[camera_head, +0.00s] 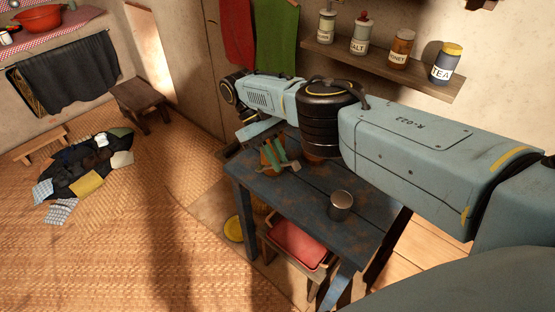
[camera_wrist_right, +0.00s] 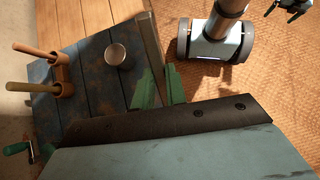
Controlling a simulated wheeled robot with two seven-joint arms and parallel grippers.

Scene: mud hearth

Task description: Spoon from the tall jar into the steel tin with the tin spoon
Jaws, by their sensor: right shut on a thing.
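The steel tin (camera_head: 341,206) stands upright on the dark blue table, and it also shows in the wrist view (camera_wrist_right: 115,54). My right gripper (camera_head: 283,160), with green fingers, is over the table to the left of the tin. It is shut on a long grey metal piece, which I take to be the tin spoon (camera_wrist_right: 152,45). A small pale end of it (camera_head: 296,166) shows by the fingers. I cannot clearly pick out the tall jar; brown shapes lie partly behind my arm and fingers. My left gripper (camera_wrist_right: 291,8) is at the wrist view's top edge, its jaws unclear.
The blue table (camera_head: 300,215) has bare room around the tin. Two wooden handles (camera_wrist_right: 36,50) rise from brown holders in the wrist view. A wall shelf (camera_head: 382,68) holds several labelled jars behind my arm.

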